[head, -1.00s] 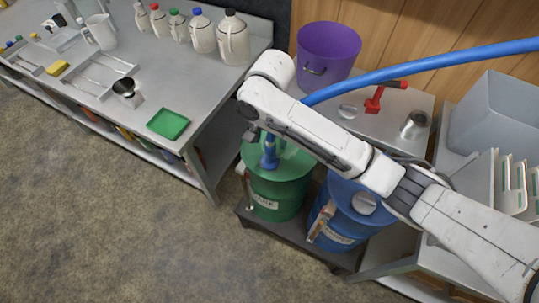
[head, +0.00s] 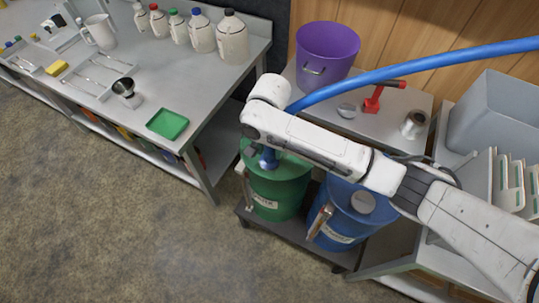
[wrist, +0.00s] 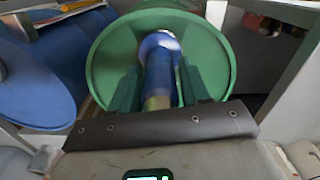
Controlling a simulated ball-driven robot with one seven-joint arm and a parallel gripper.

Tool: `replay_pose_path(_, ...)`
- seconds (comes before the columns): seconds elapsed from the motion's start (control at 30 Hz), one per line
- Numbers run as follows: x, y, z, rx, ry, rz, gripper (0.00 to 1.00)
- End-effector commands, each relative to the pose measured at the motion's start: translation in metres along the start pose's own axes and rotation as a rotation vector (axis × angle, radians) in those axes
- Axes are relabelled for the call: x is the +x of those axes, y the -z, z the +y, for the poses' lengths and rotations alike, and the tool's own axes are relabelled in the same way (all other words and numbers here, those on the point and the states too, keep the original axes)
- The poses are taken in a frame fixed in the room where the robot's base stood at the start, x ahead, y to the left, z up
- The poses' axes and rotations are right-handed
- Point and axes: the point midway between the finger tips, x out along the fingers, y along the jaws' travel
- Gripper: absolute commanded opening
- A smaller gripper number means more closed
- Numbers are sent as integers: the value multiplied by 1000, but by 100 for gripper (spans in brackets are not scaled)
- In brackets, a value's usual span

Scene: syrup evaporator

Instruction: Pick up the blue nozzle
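The blue nozzle (head: 268,158) stands at the top of the green drum (head: 278,188), partly hidden under my arm in the head view. In the wrist view the nozzle (wrist: 160,60) points away from the camera over the green drum lid (wrist: 110,55), its end slightly blurred. My gripper (wrist: 158,85) has one finger on each side of the nozzle. The fingers look apart, with the nozzle between them; contact with it is not clear. A blue hose (head: 420,68) runs behind my arm from the upper right.
A blue drum (head: 345,225) stands close beside the green one on a dark low platform. A steel bench (head: 215,130) with bottles and a green tray (head: 167,124) is to the left. Behind is a table with a purple bucket (head: 327,50) and a red tool (head: 373,102).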

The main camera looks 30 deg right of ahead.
Motion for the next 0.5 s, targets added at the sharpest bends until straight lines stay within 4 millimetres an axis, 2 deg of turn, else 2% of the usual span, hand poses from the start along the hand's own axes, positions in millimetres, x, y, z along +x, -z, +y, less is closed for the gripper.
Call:
replay_pose_path(0.07,0,0,0,0,0,0,38)
replay_pose_path(0.43,0,0,0,0,0,0,2)
replay_pose_path(0.5,0,0,0,0,0,0,0)
